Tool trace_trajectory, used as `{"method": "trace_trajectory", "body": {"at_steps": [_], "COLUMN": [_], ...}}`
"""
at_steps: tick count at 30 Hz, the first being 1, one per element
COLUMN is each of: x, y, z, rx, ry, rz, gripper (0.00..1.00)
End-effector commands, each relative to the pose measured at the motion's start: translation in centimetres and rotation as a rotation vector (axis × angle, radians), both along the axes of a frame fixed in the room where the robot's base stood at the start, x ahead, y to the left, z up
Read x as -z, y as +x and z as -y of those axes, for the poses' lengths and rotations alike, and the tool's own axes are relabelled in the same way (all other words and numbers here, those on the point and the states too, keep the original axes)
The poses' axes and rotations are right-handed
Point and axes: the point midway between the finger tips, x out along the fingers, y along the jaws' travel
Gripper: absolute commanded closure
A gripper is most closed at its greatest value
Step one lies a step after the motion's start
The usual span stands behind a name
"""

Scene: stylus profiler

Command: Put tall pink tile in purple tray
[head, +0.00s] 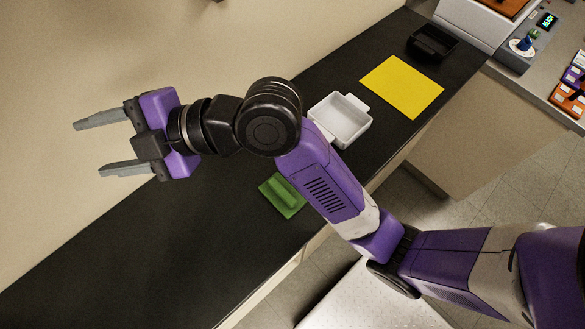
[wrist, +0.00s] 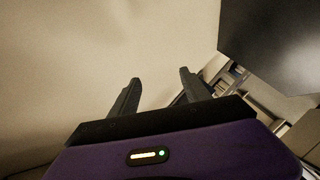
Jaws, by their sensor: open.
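My gripper (head: 88,148) is open and empty, held above the left part of the black counter with its fingers pointing left toward the wall. In the wrist view its two fingers (wrist: 160,78) are spread apart with nothing between them. I see no tall pink tile in either view. No tray that I can clearly call purple shows. A small purple item (head: 573,75) is cut off at the right edge of the head view, and I cannot tell what it is.
The black counter (head: 110,270) holds a green block with a handle (head: 283,195), a white tray (head: 342,119), a yellow mat (head: 402,86) and a black tray (head: 432,42). A grey instrument with a display (head: 547,22) and orange items (head: 568,99) are at the right.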

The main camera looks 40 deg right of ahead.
Motion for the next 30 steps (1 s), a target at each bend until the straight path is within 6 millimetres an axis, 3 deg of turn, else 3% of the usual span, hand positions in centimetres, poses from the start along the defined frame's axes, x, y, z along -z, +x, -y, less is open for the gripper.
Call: {"method": "trace_trajectory", "body": {"at_steps": [2, 8, 14, 22, 26, 30], "x": [0.4, 2.9, 7.8, 13.9, 15.4, 15.5], "y": [-0.4, -1.8, -5.9, -15.4, -20.8, -26.1], "z": [0.0, 2.5, 6.3, 12.6, 15.8, 18.9], "rx": [0.096, 0.35, 0.598, 0.887, 0.982, 1.032], "ry": [0.155, 0.48, 0.712, 0.874, 0.897, 0.89], "rz": [-0.068, -0.226, -0.361, -0.457, -0.464, -0.457], "gripper": [0.45, 0.45, 0.45, 0.45, 0.45, 0.45]}}
